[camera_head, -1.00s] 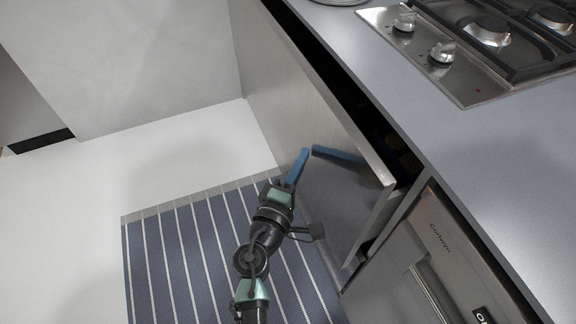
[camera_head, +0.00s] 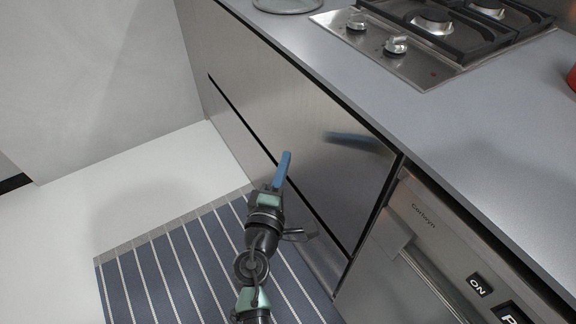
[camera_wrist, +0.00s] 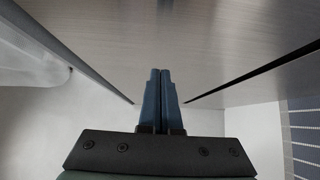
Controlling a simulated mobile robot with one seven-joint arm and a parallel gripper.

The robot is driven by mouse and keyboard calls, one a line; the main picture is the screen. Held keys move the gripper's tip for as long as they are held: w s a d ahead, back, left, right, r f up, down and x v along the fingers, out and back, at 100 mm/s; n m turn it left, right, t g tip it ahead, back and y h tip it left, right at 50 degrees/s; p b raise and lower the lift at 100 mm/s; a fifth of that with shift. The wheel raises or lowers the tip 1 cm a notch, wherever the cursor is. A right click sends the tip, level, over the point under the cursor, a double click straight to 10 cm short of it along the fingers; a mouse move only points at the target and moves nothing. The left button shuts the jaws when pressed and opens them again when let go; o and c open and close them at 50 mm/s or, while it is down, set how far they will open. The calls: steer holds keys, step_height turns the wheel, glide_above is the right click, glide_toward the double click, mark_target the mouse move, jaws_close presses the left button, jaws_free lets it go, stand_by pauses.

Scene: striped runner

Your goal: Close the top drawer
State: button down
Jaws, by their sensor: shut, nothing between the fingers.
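The top drawer (camera_head: 310,115) has a plain brushed-metal front under the grey countertop. It sits nearly flush with the cabinet, with only a thin dark line along its top edge in the head view. My gripper (camera_head: 286,156) is shut and empty, its blue fingers in front of the metal fronts. I cannot tell whether the fingertips touch. The wrist view shows the shut fingers (camera_wrist: 160,75) pointing at the metal front (camera_wrist: 200,40), with a dark gap to the right. A blue reflection of the fingers shows on the drawer front.
A lower drawer front (camera_head: 240,135) lies beneath, past a dark gap. An appliance (camera_head: 420,260) with a handle stands to the right. A gas hob (camera_head: 400,45) and a plate (camera_head: 287,5) are on the countertop (camera_head: 430,130). The striped runner (camera_head: 200,270) covers the floor.

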steer(key=s+a, duration=0.2)
steer(key=s, duration=0.8)
steer(key=w+d+r+m+t+h, duration=0.1)
steer(key=w+d+r+m+t, duration=0.35)
steer(key=r, duration=1.05)
steer(key=d+r+m+g+h, duration=0.1)
steer(key=r+m, duration=0.7)
steer(key=r, duration=0.7)
steer(key=s+r+m+t+y+p, duration=0.15)
steer(key=s+r, duration=0.25)
steer(key=r, duration=0.4)
steer(key=s+r+m+t+y, duration=0.1)
steer(key=s+r+t+y, duration=0.2)
steer(key=r, duration=0.6)
steer(key=s+r+m+t+y+p, duration=0.1)
steer(key=s+r+t, duration=0.1)
steer(key=s+r, duration=0.5)
step_height(320, 180, up, 29)
steer(key=w+a+p, duration=0.1)
steer(key=w+p, duration=0.1)
steer(key=p, duration=2.6)
steer(key=shift+w+f, duration=0.1)
steer(key=shift+w, duration=0.05)
